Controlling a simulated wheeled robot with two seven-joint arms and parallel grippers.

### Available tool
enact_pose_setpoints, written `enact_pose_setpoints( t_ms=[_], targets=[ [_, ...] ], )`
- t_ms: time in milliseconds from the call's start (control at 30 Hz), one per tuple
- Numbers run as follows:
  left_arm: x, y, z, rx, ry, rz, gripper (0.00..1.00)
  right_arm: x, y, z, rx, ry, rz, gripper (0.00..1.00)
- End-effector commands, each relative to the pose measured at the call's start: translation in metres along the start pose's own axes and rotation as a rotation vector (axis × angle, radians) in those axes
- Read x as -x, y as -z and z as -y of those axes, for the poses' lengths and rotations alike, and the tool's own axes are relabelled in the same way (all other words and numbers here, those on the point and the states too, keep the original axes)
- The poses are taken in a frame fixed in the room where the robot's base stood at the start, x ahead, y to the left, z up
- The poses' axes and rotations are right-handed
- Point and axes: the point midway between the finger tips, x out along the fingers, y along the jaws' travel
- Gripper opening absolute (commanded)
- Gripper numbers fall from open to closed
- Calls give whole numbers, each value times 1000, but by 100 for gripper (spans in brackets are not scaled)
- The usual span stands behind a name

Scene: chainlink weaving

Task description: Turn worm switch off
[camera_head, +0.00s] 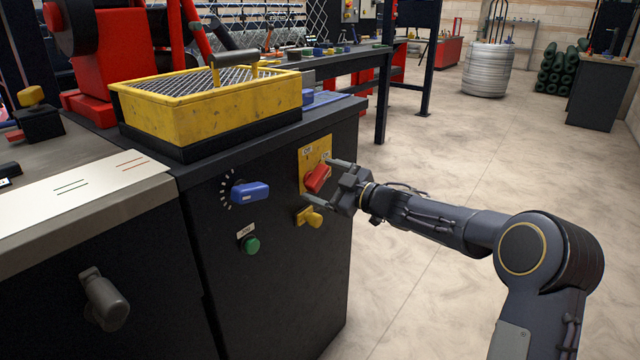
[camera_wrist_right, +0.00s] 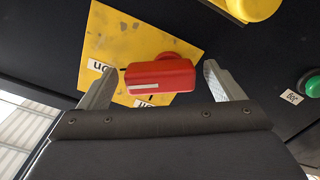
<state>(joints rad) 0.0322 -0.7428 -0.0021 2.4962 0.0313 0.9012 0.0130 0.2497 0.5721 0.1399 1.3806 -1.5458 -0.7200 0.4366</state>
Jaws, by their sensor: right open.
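The worm switch appears to be the red rotary handle (camera_head: 317,179) on a yellow plate (camera_head: 306,155) on the dark cabinet's front. In the right wrist view the red handle (camera_wrist_right: 160,76) has a white line and lies between the two fingers. Labels on the yellow plate (camera_wrist_right: 125,45) show beside it; one reads "on". My right gripper (camera_head: 335,178) is open, with its fingers on either side of the handle. The fingers appear apart from the handle in the wrist view; exact contact is unclear. My left gripper is not in view.
A yellow knob (camera_head: 310,217) sits just below the plate. A blue knob (camera_head: 250,191) and a green button (camera_head: 251,244) are to the left on the same panel. A yellow mesh-topped tray (camera_head: 210,112) stands on the cabinet. The floor at right is open.

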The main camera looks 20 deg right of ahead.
Motion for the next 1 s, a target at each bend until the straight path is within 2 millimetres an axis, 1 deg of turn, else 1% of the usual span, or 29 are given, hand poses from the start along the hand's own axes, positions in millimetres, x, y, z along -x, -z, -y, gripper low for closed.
enact_pose_setpoints(
  t_ms=[33, 133, 367, 400, 733, 1000],
  targets=[
    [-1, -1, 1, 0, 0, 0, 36, -5, 0, 1, 0, 0, -1, 87],
    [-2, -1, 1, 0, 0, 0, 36, -10, 0, 0, -1, -1, -1, 87],
    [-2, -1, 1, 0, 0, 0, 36, -11, 1, 0, -1, -1, 0, 87],
    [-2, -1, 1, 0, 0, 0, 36, -11, 1, 0, -1, -1, 0, 86],
    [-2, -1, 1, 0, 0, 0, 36, -10, 0, 0, -1, -1, 0, 43],
    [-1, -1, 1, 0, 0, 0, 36, -10, 1, 0, 26, -1, 1, 43]
  ],
)
